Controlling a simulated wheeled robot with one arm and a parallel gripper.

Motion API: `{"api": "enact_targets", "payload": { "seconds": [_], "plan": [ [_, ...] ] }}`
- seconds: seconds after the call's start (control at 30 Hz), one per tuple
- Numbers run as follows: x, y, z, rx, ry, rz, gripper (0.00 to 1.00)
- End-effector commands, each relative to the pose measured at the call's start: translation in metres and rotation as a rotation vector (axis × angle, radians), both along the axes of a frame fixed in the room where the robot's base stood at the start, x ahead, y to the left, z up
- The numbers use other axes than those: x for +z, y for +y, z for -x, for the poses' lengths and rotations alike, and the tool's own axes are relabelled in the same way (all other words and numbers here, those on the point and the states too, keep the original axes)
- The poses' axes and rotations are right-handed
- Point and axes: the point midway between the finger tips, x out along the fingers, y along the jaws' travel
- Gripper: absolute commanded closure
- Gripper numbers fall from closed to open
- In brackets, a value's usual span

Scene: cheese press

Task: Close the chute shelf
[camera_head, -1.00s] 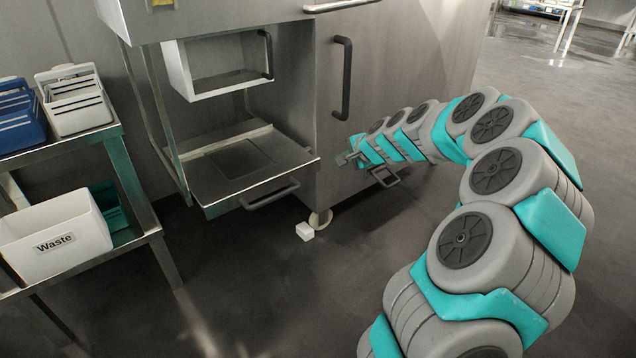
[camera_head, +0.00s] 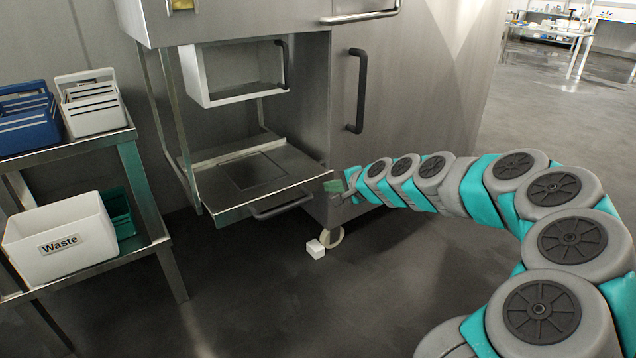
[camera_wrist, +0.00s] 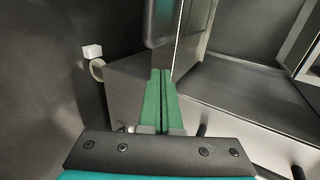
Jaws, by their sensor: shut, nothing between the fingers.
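The chute shelf (camera_head: 215,190) is a flat metal tray with a dark square panel. It sticks out of the machine's lower opening, with a dark handle (camera_head: 282,206) along its front. My gripper (camera_head: 333,187) is by the shelf's front right corner, seemingly just outside it; whether they touch cannot be told. In the wrist view my green fingers (camera_wrist: 158,100) are shut together and empty. The metal surface on the right there (camera_wrist: 240,88) appears to be the shelf. A dark rounded bar (camera_wrist: 160,22) stands beyond the fingertips.
The machine door (camera_head: 420,90) has a tall dark handle (camera_head: 358,92). A white bin with a handle (camera_head: 232,98) hangs above the shelf. A caster and a white block (camera_head: 316,250) are below. A rack with a waste bin (camera_head: 60,240) stands left. The floor in front is clear.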

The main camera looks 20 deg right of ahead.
Motion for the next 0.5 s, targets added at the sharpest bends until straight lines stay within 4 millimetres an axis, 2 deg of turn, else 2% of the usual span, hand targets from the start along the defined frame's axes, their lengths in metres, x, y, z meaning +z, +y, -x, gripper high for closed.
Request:
{"api": "enact_targets", "payload": {
  "seconds": [0.13, 0.3, 0.5],
  "plan": [
    [-0.016, 0.009, -0.021, 0.002, 0.005, -0.002, 1.0],
    [-0.013, 0.013, -0.041, 0.0, 0.0, 0.001, 1.0],
    [-0.013, 0.019, -0.054, 0.003, 0.001, -0.001, 1.0]
  ]
}}
